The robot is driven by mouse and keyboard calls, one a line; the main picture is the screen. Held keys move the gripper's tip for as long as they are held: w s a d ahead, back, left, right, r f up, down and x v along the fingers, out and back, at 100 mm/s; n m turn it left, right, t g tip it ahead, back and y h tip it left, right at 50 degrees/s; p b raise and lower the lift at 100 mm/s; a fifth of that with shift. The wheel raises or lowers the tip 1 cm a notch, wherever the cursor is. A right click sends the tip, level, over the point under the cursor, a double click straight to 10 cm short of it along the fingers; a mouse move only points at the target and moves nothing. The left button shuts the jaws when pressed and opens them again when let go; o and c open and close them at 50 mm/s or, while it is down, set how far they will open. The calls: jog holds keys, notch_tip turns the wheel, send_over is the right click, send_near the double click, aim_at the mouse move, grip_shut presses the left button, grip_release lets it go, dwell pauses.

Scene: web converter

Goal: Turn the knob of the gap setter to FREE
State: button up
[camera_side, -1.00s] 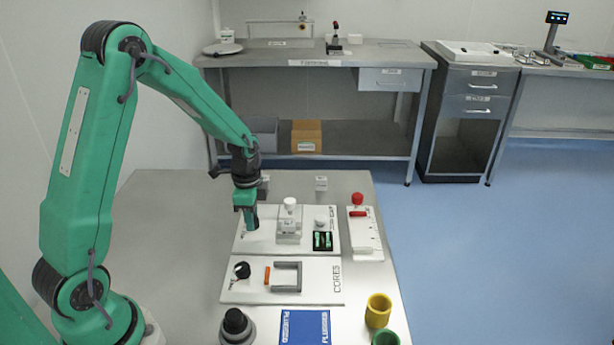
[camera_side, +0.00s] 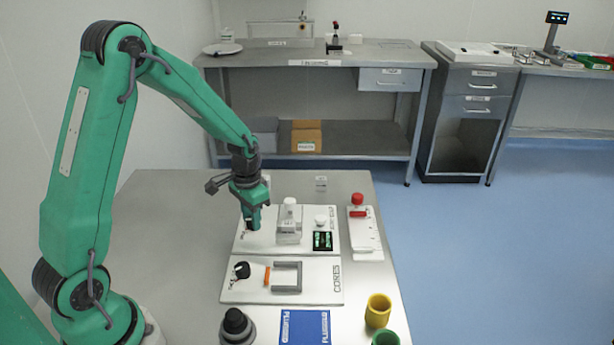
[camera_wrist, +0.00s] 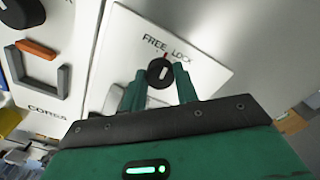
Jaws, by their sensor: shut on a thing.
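The black gap setter knob (camera_wrist: 160,73) has a white bar across its face and sits on a white plate (camera_wrist: 205,75). FREE is printed left of a small red mark and LOCK right of it. In the wrist view the bar points roughly up toward the red mark; I cannot tell exactly which word it meets. My gripper (camera_wrist: 158,85) has one finger on each side of the knob, shut on it. In the side view my gripper (camera_side: 251,224) is down at the left part of the back white plate (camera_side: 265,243), mostly hiding the knob.
On the same plate stand a white-topped block (camera_side: 289,225) and a dark tray (camera_side: 323,241). The CORES plate (camera_side: 315,294), with another black knob (camera_side: 241,270) and a grey frame (camera_side: 286,277), lies in front. A red-capped fixture (camera_side: 358,200) stands to the right.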

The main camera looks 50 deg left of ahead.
jog(key=n, duration=0.6)
jog(key=shift+r+n, duration=0.1)
jog(key=shift+n, duration=0.2)
dwell(0.4)
jog(key=o, duration=1)
jog(key=shift+r, duration=3.9)
